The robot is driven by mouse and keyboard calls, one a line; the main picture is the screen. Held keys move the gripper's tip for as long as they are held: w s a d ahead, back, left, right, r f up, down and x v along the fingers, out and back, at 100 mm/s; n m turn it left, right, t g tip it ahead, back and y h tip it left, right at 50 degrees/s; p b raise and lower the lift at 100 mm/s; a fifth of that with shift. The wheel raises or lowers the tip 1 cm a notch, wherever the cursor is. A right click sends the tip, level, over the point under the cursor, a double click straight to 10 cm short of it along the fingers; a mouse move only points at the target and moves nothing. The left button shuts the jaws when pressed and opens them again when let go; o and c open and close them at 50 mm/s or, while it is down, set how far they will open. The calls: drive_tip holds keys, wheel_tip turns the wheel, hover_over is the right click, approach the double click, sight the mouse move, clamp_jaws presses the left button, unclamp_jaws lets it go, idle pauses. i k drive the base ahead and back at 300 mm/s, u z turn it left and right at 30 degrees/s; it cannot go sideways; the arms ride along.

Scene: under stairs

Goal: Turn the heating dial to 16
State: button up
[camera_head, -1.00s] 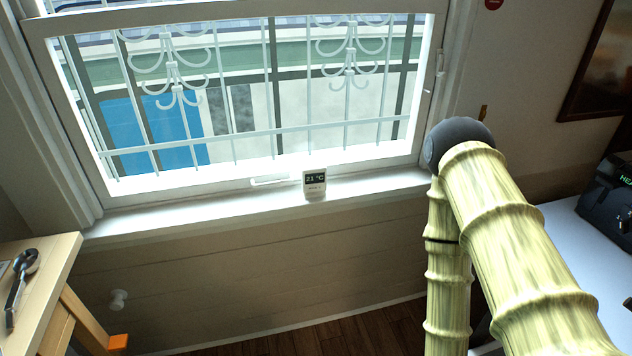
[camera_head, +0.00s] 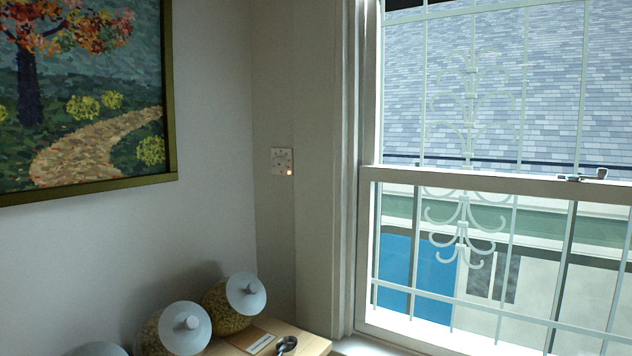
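A small square white wall plate (camera_head: 282,161) with a round dial and a glowing orange light is on the narrow wall between the left corner and the window. It looks like the heating dial. Its markings are too small to read. My gripper and arm are not in this view.
A wooden surface (camera_head: 312,343) below the dial holds several jars with pale lids (camera_head: 186,328) and a dark metal utensil (camera_head: 286,345). A framed painting (camera_head: 85,95) hangs on the left wall. A barred window (camera_head: 480,180) fills the right side. The wall around the dial is clear.

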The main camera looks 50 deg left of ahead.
sight(278, 161)
drive_tip(key=u, duration=1.7)
